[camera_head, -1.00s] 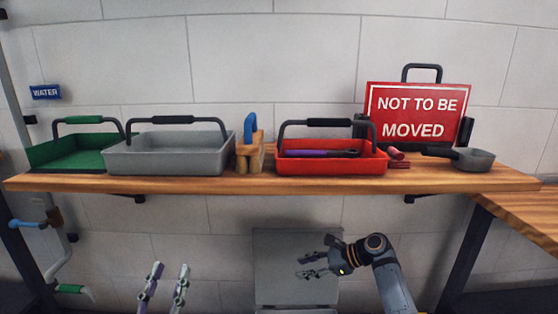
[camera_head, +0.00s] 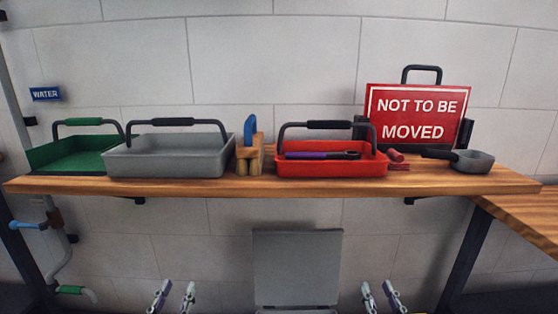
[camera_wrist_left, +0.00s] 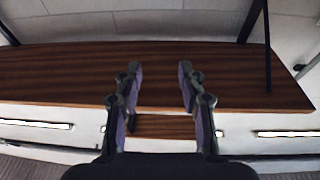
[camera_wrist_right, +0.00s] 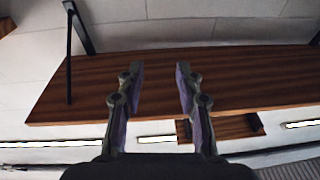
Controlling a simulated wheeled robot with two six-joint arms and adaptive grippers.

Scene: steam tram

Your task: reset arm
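My left gripper (camera_head: 173,296) shows at the bottom edge of the head view, below the shelf, fingers pointing up. Its two fingers stand apart with nothing between them; they also show in the left wrist view (camera_wrist_left: 160,80). My right gripper (camera_head: 380,296) shows at the bottom edge of the head view, right of the grey box, also fingers up. Its fingers are apart and empty in the right wrist view (camera_wrist_right: 160,80). Both wrist views look up at the underside of the wooden shelf (camera_head: 300,187). Neither gripper visibly touches anything.
On the shelf stand a green tray (camera_head: 66,158), a grey tray (camera_head: 165,160), a wooden piece with a blue handle (camera_head: 250,155), a red tray (camera_head: 310,169) holding a purple-handled tool, a red sign (camera_head: 418,115) and a grey pan (camera_head: 474,162). A grey box (camera_head: 297,268) stands below.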

